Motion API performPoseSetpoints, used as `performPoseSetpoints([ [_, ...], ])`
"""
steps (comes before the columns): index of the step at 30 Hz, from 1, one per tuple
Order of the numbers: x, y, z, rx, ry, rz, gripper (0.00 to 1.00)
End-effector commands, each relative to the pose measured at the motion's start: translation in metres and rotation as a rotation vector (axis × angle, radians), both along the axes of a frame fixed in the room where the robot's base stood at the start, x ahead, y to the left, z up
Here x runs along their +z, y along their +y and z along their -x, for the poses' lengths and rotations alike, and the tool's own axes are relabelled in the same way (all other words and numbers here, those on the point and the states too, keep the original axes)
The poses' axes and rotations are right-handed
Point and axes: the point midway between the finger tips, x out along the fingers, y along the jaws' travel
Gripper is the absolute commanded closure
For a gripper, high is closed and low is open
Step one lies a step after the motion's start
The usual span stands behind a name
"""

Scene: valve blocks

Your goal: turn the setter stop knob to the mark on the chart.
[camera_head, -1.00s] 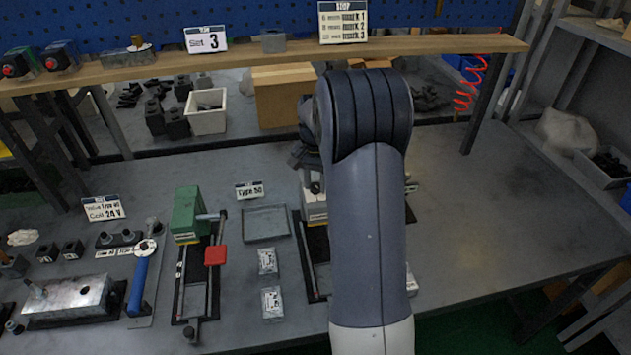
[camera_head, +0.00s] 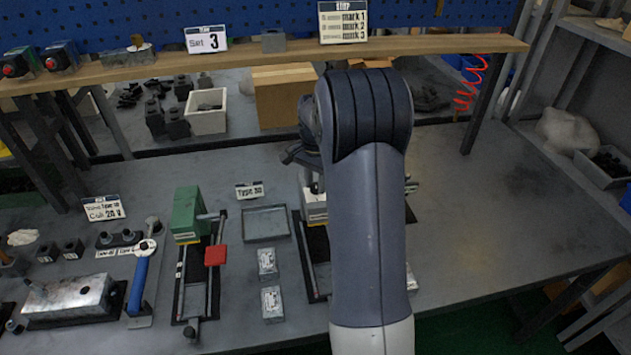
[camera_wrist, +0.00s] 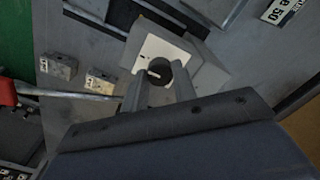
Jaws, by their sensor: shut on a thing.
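The setter stop knob (camera_wrist: 159,72) is a round black knob with a pale pointer line, on the white face (camera_wrist: 172,46) of a light block in the wrist view. My gripper (camera_wrist: 160,80) has a finger on each side of the knob and is shut on it. The marks on the white face are too small to read. In the head view the setter block (camera_head: 316,208) is mostly hidden behind my arm. The stop chart (camera_head: 343,22) stands on the shelf and lists mark 1, mark 2 and mark 3; its left column is blurred.
A "Set 3" card (camera_head: 206,39) stands on the shelf. A "Type 50" card (camera_head: 249,191) is behind an empty grey tray (camera_head: 288,223). Two small metal blocks (camera_head: 267,262) lie in front. A green press with a red handle (camera_head: 215,255) stands left.

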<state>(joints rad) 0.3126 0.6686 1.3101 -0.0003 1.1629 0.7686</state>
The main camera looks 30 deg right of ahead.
Motion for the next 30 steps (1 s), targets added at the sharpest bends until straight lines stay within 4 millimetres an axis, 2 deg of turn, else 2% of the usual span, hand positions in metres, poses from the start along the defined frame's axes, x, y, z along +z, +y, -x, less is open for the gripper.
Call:
performPoseSetpoints([
  [3,0.001,0.000,-0.001,-0.001,-0.003,0.001,0.96],
  [4,0.001,0.000,-0.001,-0.001,-0.003,0.001,0.71],
  [11,0.000,0.000,0.000,0.000,-0.001,0.000,0.52],
  [21,0.006,0.000,-0.001,0.000,-0.001,0.000,0.51],
  [26,0.031,0.000,-0.001,0.000,-0.005,0.002,0.51],
  [30,0.061,0.000,-0.001,0.000,-0.005,0.002,0.51],
])
